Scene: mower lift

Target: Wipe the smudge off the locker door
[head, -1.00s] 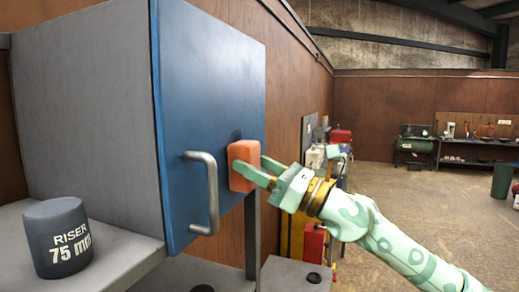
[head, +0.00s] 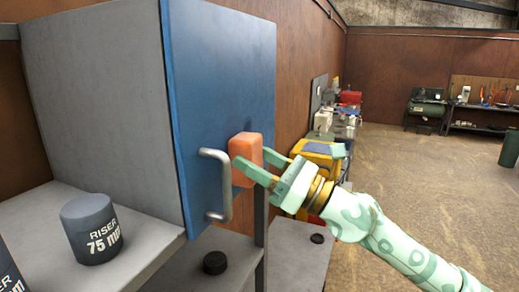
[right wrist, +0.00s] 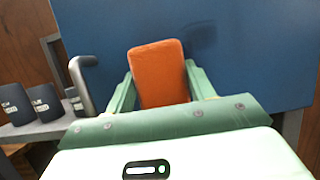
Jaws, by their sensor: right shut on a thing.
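The locker's blue door (head: 205,90) is shut on the grey cabinet and has a grey bar handle (head: 224,190). My right gripper (head: 256,162) is shut on an orange sponge (head: 245,158) to the right of the handle. The sponge is at the door face; I cannot tell whether it touches. In the right wrist view the sponge (right wrist: 158,75) is between the two fingers, and a dark smudge (right wrist: 201,37) shows on the door just beyond its upper right corner. In the head view the sponge hides part of that area. My left gripper is out of view.
A dark riser marked 75 mm (head: 91,228) stands on the grey shelf at left, with another at the lower left edge. A black puck (head: 215,262) lies on a lower grey surface. Open floor (head: 410,185) lies to the right.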

